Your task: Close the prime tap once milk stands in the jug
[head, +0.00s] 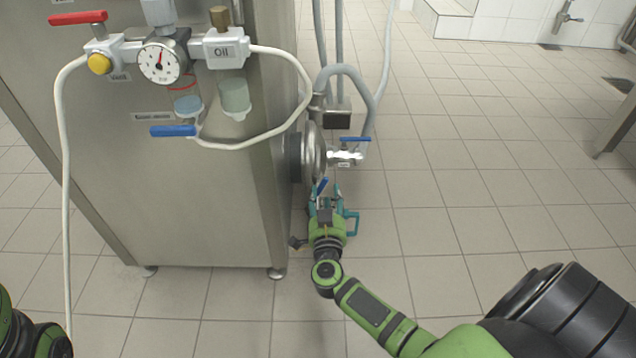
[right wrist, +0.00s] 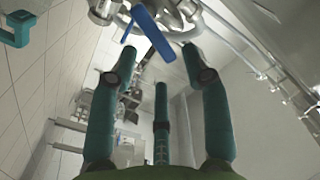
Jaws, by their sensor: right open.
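A tap with a blue lever (head: 322,186), apparently the prime tap, sits low beneath the round steel pump head (head: 314,150) beside the cabinet. My right gripper (head: 325,200) is open just below this lever, with nothing in its grasp. In the right wrist view the blue lever (right wrist: 153,33) lies tilted just beyond and between the spread fingertips (right wrist: 158,58). A teal handle (head: 353,223), likely the jug's, shows right of the gripper; it also shows in the right wrist view (right wrist: 17,30). The jug's body and any milk are hidden. My left gripper is out of frame.
The steel cabinet (head: 190,215) stands left of the right gripper. It carries a gauge (head: 160,63), a red lever (head: 78,18) and another blue lever (head: 172,131). A further blue-levered tap (head: 355,139) is above the gripper. Tiled floor (head: 480,190) at right is clear.

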